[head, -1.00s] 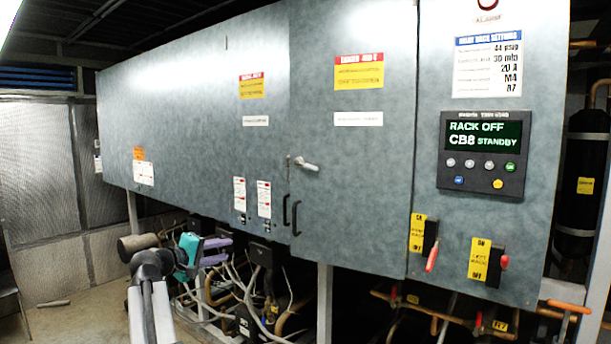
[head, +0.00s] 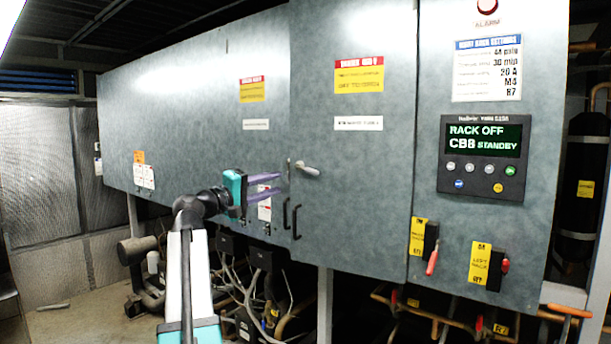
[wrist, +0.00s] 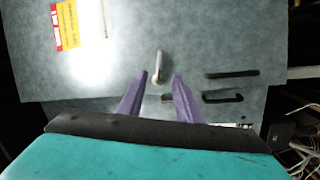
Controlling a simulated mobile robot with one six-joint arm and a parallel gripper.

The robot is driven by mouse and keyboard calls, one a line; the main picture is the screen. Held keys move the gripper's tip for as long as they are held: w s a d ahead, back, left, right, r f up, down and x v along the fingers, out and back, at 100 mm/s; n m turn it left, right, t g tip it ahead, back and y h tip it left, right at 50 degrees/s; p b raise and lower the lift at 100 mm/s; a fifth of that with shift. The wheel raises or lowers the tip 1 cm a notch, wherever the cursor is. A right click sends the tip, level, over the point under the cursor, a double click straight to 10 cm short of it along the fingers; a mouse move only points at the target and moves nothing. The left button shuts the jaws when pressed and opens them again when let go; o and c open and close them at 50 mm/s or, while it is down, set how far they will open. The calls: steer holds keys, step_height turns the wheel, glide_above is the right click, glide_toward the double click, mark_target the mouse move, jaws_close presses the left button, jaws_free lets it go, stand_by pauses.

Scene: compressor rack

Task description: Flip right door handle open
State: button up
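The right door handle is a small light-grey lever (head: 308,169) on the left edge of the right cabinet door (head: 345,215). In the head view it slopes down to the right from its pivot. In the wrist view the lever (wrist: 159,65) stands just ahead of the fingertips, lined up between them. My gripper (head: 277,183) has two purple fingers on a teal body, just left of the lever and apart from it. The fingers (wrist: 158,82) are open with nothing between them. The exact distance to the lever cannot be told.
Two black pull handles (head: 296,221) (head: 285,213) sit below the lever, one on each side of the door seam. Red breaker switches (head: 432,262) and a control panel (head: 484,157) are to the right. Pipes and cables (head: 250,290) crowd the space under the cabinet.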

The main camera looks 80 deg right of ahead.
mark_target(310, 172)
steer(key=shift+d, duration=0.1)
steer(key=p+x, duration=0.4)
steer(key=x, duration=0.9)
steer(key=shift+s+d+r+p, duration=0.1)
steer(key=shift+s+d+p, duration=0.2)
steer(key=shift+p, duration=0.1)
steer(key=shift+a, duration=0.1)
jaws_close()
